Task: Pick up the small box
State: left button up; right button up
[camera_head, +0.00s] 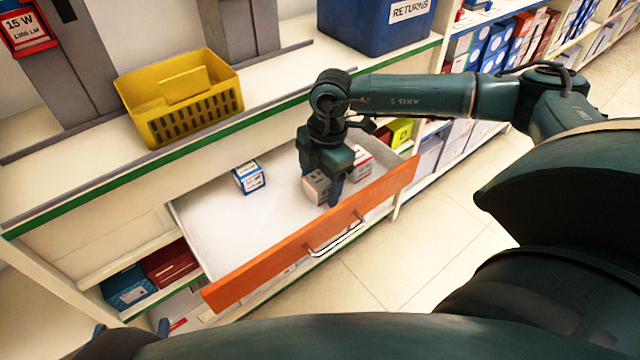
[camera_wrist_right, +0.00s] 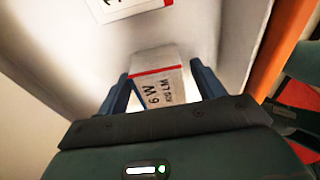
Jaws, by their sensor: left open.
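A small white and grey box (camera_head: 316,188) with a red stripe sits in the open drawer (camera_head: 215,235). My right gripper (camera_head: 335,190) points down over it, with a finger on either side. In the right wrist view the box (camera_wrist_right: 160,84), marked "6 W", lies between the two blue fingers (camera_wrist_right: 162,85). Whether they press on it cannot be told. A blue and white box (camera_head: 249,177) and a red and white box (camera_head: 361,164) also lie in the drawer. My left gripper (camera_head: 130,330) is at the bottom left edge, open, away from the boxes and mostly cut off.
The drawer has an orange front (camera_head: 270,262) with a metal handle (camera_head: 338,238). A yellow basket (camera_head: 185,100) and a blue "RETURNS" bin (camera_head: 375,25) stand on the counter. Stocked shelves (camera_head: 490,45) are at the upper right. The tiled floor (camera_head: 430,240) is clear.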

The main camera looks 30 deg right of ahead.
jog(key=c, duration=1)
